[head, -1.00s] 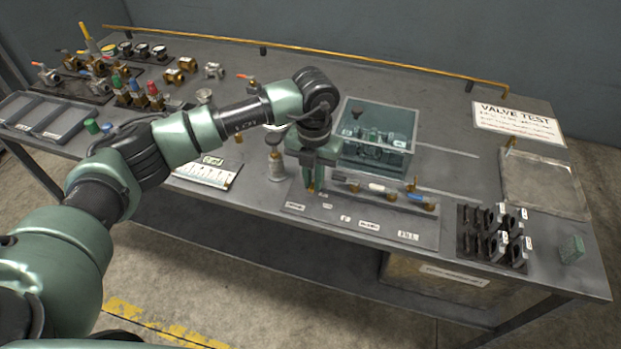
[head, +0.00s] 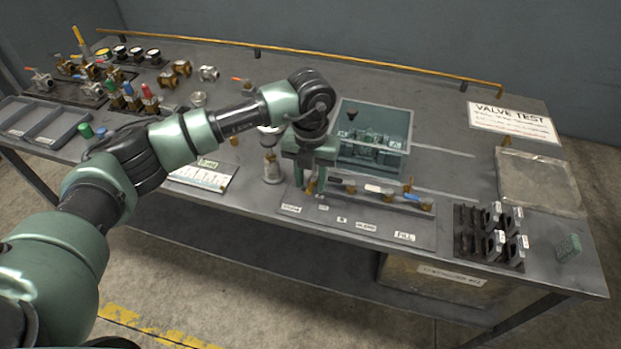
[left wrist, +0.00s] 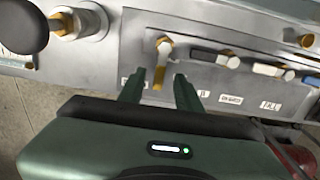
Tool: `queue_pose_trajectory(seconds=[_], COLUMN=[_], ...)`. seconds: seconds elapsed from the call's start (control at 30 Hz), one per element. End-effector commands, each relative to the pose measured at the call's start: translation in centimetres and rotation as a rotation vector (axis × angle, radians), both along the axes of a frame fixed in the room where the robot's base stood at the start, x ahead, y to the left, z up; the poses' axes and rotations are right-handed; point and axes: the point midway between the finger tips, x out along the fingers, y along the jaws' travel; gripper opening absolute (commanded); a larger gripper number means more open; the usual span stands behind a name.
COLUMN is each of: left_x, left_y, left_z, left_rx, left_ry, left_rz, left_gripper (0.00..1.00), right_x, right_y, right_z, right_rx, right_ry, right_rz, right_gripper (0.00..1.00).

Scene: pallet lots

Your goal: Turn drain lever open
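The drain lever (left wrist: 161,62) is a brass-yellow handle at the left end of a row of valve levers on a grey panel. In the left wrist view it points down toward my gripper, and its label below is partly covered by a finger. My left gripper (left wrist: 158,88) is open, with one green finger on each side of the lever's lower end. Gaps show on both sides, though contact in depth is hard to judge. In the head view my left gripper (head: 310,184) reaches down at the panel's left end and partly hides the lever.
Dark, white (head: 378,190) and blue (head: 412,195) levers run to the right along the panel (head: 335,214). A silver bottle-like part (head: 271,166) stands close left of the gripper. A clear-walled teal box (head: 372,140) stands behind. A rack of black clamps (head: 490,238) is at right.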

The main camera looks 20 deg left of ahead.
Motion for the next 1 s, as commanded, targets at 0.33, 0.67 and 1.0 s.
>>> queue_pose_trajectory(seconds=[0.33, 0.67, 1.0], left_x=[0.1, 0.1, 0.0], left_y=[0.0, 0.0, 0.0], left_z=[2.8, 7.4, 7.8], left_rx=[0.0, -0.001, 0.0], left_ry=[-0.004, -0.001, 0.001], left_rz=[-0.002, 0.0, 0.0], left_gripper=[0.34, 0.34, 0.34], right_x=[0.0, 0.0, 0.0], right_y=[0.0, 0.0, 0.0], right_z=[-0.9, -1.8, -1.8], right_rx=[0.0, 0.0, 0.0], right_ry=[0.0, 0.0, 0.0], right_rz=[0.0, 0.0, 0.0], right_gripper=[0.36, 0.36, 0.36])
